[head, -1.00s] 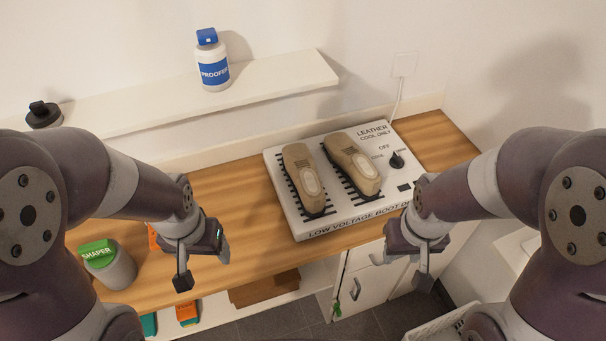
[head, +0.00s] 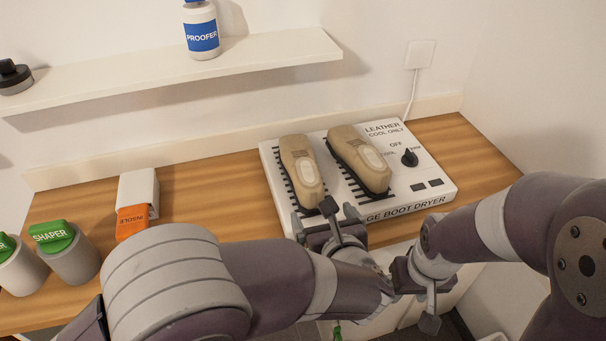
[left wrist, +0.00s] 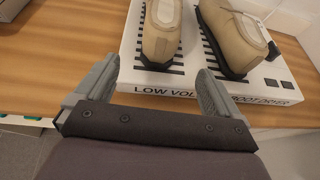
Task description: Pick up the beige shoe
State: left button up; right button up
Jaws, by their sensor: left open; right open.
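My left gripper (head: 324,219) is open and empty at the dryer's front edge, just in front of the left shoe. In the left wrist view its fingers (left wrist: 155,85) are spread, with the left shoe's near end ahead between them, apart from it. My right gripper (head: 430,295) is open and empty in front of the counter, lower right.
The boot dryer (head: 440,188) has a knob at its right, and its cord runs up the wall. Green-lidded shaper tubs (head: 75,262) and an orange-and-white box (head: 137,195) stand at left. A shelf (head: 120,88) with a proofer bottle (head: 201,32) is above.

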aim_at(314, 198)
pick_arm(q)
jog(key=x, duration=0.9)
jog(key=shift+w+a, duration=0.15)
jog(key=shift+w, duration=0.3)
jog(key=shift+s+r, duration=0.1)
jog(key=c, duration=1.3)
jog(key=shift+c, duration=0.3)
jog(key=shift+r, duration=0.15)
